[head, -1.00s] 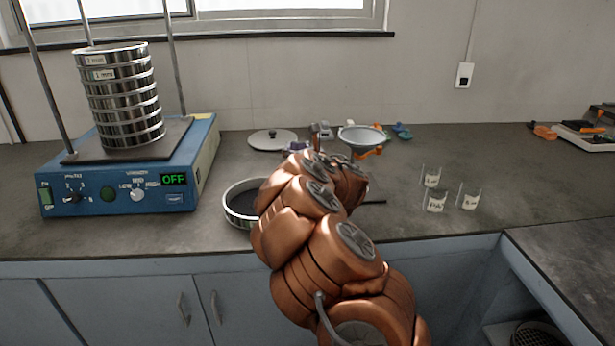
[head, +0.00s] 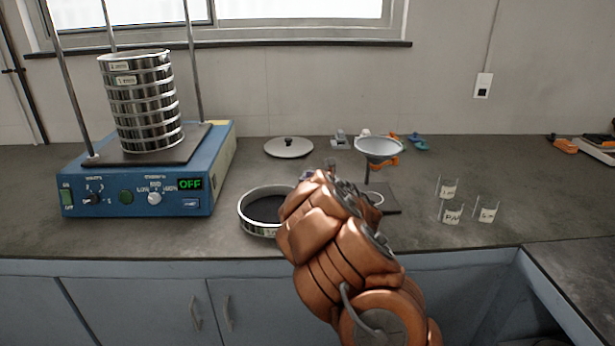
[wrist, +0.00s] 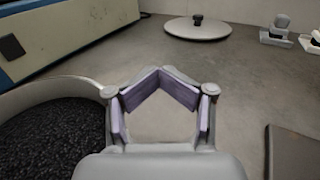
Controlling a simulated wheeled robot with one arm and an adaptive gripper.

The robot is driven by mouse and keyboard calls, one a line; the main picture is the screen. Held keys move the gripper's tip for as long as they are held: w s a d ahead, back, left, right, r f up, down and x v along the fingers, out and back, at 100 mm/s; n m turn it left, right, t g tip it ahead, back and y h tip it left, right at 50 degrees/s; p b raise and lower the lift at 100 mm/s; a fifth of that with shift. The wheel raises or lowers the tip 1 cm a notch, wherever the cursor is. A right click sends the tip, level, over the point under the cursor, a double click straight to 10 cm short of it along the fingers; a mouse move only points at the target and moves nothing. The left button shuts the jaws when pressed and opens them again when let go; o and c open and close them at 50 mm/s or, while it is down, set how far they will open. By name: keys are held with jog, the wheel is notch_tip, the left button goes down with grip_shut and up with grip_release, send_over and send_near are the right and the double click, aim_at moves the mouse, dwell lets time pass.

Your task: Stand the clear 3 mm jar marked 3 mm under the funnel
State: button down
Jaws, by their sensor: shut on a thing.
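My gripper (wrist: 160,75) shows in the wrist view with its fingertips meeting and its pads bent inward. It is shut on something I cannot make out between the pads. The funnel (head: 378,150) is held above a dark stand base (head: 391,204). Three clear labelled jars (head: 447,188), (head: 452,212), (head: 487,211) stand to the right; I cannot read a sure 3 mm label.
A round pan (head: 262,228) of dark granules, also in the wrist view (wrist: 48,140), lies close left of my gripper. The blue shaker (head: 140,185) with a sieve stack (head: 145,105) stands at left, reading OFF. A lid (head: 288,148) lies behind.

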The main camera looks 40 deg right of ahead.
jog(key=shift+f, duration=0.15)
jog(key=shift+c, duration=2.1)
grip_release()
jog(key=shift+r, duration=0.2)
